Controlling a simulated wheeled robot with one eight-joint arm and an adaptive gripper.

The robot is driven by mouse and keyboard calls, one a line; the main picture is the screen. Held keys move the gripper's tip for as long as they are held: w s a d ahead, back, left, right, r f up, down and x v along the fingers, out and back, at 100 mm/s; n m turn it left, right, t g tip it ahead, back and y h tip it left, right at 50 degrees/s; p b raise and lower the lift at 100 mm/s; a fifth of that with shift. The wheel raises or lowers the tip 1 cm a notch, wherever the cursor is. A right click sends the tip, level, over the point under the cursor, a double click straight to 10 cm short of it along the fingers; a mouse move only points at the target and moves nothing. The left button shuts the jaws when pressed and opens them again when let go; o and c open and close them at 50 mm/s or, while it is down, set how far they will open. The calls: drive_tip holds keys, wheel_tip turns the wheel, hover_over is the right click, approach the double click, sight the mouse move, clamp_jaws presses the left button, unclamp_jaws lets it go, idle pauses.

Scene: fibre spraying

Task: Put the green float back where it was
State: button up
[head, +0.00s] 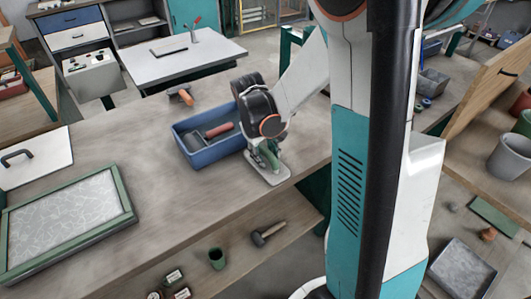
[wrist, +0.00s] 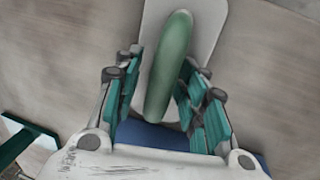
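The green float has a green handle and a pale flat plate (head: 268,174). In the head view it lies at the bench's right edge, beside the front right corner of the blue tray. My gripper (head: 265,152) points down over it. In the wrist view the green handle (wrist: 169,65) runs between the two fingers of my gripper (wrist: 163,75). A gap shows between the left finger and the handle, so the fingers look open around it. The right finger overlaps the handle's edge, and contact there cannot be told. Part of the handle is hidden in the head view.
The blue tray (head: 199,157) holds a red-handled tool (head: 219,130). An orange-handled tool (head: 183,97) lies behind it on the bench (head: 150,190). A green-framed panel (head: 70,215) lies at the left.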

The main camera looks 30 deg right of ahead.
wheel_tip(320, 180, up, 11)
drive_tip(key=a+p, duration=0.2)
drive_tip(key=p, duration=0.2)
drive_tip(key=s+a+r+t+y, duration=0.2)
drive_tip(key=s+a+r+t, duration=0.5)
drive_tip(key=s+a, duration=0.5)
drive_tip(key=shift+v, duration=1.35)
drive_tip(key=shift+a, duration=0.2)
